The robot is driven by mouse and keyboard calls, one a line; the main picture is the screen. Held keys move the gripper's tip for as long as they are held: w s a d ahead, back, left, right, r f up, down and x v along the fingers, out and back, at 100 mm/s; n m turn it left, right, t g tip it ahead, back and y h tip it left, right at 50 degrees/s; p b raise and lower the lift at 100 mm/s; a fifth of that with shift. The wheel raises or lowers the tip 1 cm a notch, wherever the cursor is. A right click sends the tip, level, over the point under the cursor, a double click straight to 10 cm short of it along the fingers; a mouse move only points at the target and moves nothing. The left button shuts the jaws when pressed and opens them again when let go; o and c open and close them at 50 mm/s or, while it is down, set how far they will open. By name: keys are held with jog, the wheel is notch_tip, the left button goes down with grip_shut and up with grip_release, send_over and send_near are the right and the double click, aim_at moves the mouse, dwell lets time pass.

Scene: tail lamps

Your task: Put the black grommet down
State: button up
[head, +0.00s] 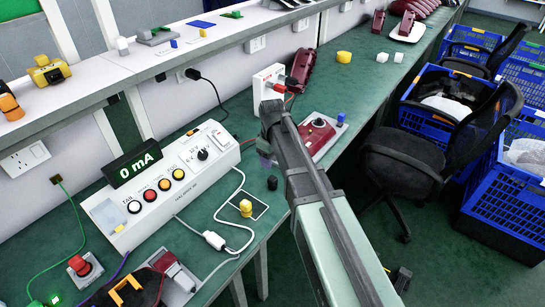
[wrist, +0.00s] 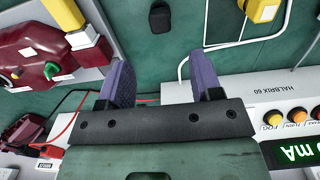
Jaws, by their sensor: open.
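The white tester box (head: 165,185) with its 0 mA display stands left of the grommet. A yellow part (head: 246,207) stands on the outlined mat, with a white cable looping near it. A dark red lamp fixture (head: 318,135) is on the right. Bench around the grommet is clear.

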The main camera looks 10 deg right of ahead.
jog(key=s+r+m+p, duration=0.3)
jog(key=s+m, duration=0.4)
jog(key=s, duration=1.2)
jog(key=shift+r+m, duration=0.3)
jog(key=shift+m, duration=0.1)
